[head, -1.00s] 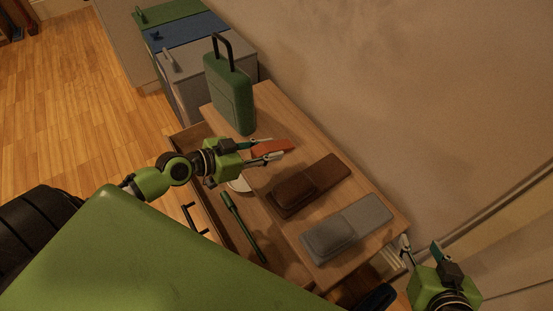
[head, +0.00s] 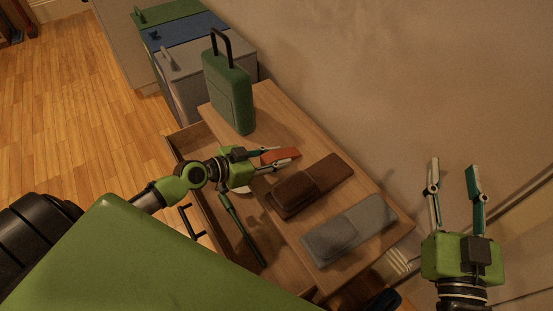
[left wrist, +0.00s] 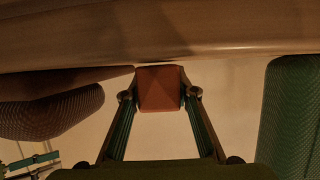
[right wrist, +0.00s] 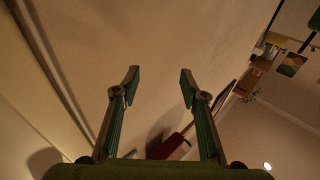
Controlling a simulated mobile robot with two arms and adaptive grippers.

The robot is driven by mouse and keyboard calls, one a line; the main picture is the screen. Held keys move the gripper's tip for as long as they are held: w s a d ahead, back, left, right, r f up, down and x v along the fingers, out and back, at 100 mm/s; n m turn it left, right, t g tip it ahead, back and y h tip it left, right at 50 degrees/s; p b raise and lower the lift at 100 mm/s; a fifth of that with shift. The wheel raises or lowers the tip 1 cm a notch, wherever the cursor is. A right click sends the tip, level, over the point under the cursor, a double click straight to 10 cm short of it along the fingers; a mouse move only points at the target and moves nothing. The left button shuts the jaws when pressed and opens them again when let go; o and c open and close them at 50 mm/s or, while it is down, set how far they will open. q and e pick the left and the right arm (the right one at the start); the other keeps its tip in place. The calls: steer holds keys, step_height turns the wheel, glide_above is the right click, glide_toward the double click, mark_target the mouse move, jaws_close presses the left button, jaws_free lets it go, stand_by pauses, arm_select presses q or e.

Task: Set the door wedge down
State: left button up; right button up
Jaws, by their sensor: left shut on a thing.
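The orange-red door wedge (head: 284,154) is between the fingers of my left gripper (head: 281,158), over the wooden top of the drawer unit (head: 270,104). In the left wrist view the wedge (left wrist: 158,88) shows between both fingertips, close to the wood surface. I cannot tell whether it touches the wood. My left gripper is shut on it. My right gripper (head: 454,168) is open and empty, to the right of the unit in front of the wall. Its spread fingers also show in the right wrist view (right wrist: 159,82).
A green case with a black handle (head: 228,92) stands behind the wedge. A brown case (head: 310,186) and a grey case (head: 348,231) lie nearer. An open drawer holds a green tool (head: 241,228). Green, blue and grey bins (head: 200,70) stand at the back.

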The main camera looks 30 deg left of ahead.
steer(key=shift+r, duration=0.3)
arm_select(q)
steer(key=shift+f, duration=0.1)
steer(key=shift+f, duration=0.1)
arm_select(e)
steer(key=shift+s+r+t, duration=0.15)
steer(key=shift+r+t, duration=0.25)
steer(key=shift+r, duration=0.1)
arm_select(q)
steer(key=o, duration=1.1)
arm_select(e)
steer(key=shift+a+r, duration=0.1)
steer(key=shift+r, duration=0.1)
